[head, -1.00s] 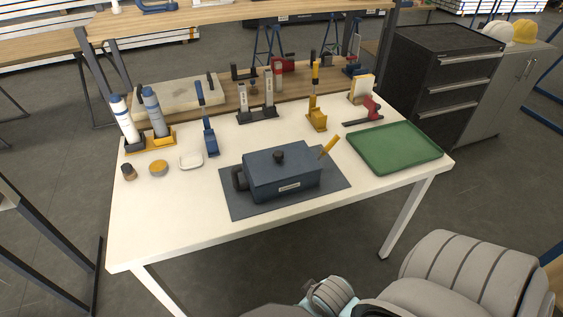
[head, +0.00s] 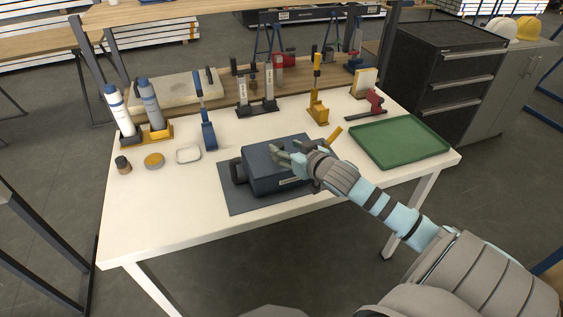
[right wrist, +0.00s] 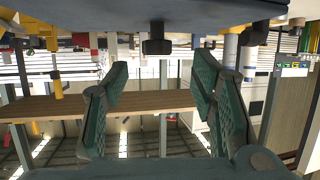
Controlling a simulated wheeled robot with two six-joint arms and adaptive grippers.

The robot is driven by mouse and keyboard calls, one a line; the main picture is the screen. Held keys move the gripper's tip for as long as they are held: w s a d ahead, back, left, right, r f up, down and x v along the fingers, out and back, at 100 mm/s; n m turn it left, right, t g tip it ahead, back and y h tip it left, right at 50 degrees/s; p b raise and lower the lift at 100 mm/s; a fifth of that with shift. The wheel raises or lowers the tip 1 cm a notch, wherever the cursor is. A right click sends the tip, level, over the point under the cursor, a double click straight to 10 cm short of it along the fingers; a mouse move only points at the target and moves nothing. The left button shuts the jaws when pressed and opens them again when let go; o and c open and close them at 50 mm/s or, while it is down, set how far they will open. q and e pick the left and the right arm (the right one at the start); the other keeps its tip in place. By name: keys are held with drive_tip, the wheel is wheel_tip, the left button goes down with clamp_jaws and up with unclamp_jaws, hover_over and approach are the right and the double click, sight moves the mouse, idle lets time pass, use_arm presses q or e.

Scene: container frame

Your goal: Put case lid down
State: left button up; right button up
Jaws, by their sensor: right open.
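The dark blue case (head: 262,181) sits closed on the grey mat (head: 240,203), its lid (head: 256,153) on top. My right gripper (head: 277,152) is open at the lid and covers its knob in the head view. In the right wrist view the dark knob (right wrist: 156,44) appears below the lid surface (right wrist: 80,12), as that picture is upside down. The fingers of my right gripper (right wrist: 161,72) stand apart on either side of the knob's line and hold nothing. My left gripper is out of view.
A yellow-handled item (head: 332,137) is at the case's right corner. A green tray (head: 400,145) lies right. A blue holder (head: 208,135), a yellow holder (head: 318,112) and a bottle rack (head: 158,136) stand behind. The table's front left is clear.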

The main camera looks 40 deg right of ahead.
sight(280, 146)
drive_tip(key=x, duration=0.1)
drive_tip(key=b+x, duration=0.1)
drive_tip(key=x, duration=0.3)
drive_tip(key=shift+w+d+f+b, duration=0.1)
drive_tip(key=shift+d+f+b, duration=0.05)
drive_tip(key=shift+f+b, duration=0.25)
drive_tip(key=shift+w, duration=0.25)
drive_tip(key=shift+s, duration=0.1)
clamp_jaws()
